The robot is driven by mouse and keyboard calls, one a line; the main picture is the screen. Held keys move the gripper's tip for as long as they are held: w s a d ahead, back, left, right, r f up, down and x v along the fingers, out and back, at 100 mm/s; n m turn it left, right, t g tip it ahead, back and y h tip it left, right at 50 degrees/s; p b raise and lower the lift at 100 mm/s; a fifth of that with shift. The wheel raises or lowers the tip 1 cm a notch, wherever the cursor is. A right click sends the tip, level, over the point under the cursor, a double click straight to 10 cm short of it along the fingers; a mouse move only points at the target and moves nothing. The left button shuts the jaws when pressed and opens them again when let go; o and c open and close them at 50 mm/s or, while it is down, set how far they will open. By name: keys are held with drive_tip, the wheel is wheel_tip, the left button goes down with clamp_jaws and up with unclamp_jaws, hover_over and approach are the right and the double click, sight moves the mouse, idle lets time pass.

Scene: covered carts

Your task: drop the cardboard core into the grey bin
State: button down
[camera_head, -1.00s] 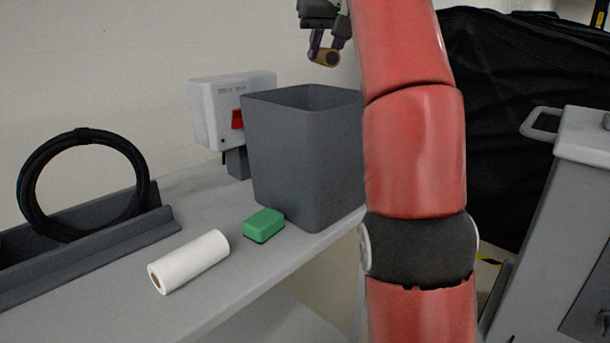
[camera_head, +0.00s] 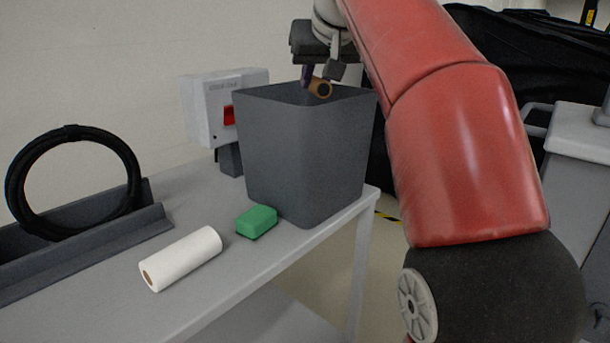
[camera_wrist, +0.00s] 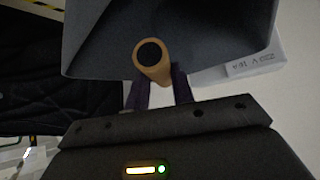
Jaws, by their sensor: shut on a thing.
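The cardboard core (camera_head: 321,88) is a short brown tube with a dark hollow end. My gripper (camera_head: 312,80) is shut on it at the mouth of the grey bin (camera_head: 300,150). In the head view the core overlaps the bin's rim, and its lower part may be just inside. In the wrist view the core (camera_wrist: 153,62) sits between the fingers of my gripper (camera_wrist: 160,92), with the bin's grey inside (camera_wrist: 100,45) behind it. The bin stands upright on the grey table. Its floor is hidden in the head view.
A green sponge (camera_head: 257,221) lies in front of the bin, and a white paper roll (camera_head: 181,259) lies nearer. A black cable coil (camera_head: 72,130) stands in a grey channel (camera_head: 100,234) at left. A box with a red switch (camera_head: 205,108) is behind the bin.

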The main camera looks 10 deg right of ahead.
drive_tip(key=c, duration=1.1)
unclamp_jaws()
drive_tip(key=v, duration=0.7)
drive_tip(key=shift+s+r, duration=0.3)
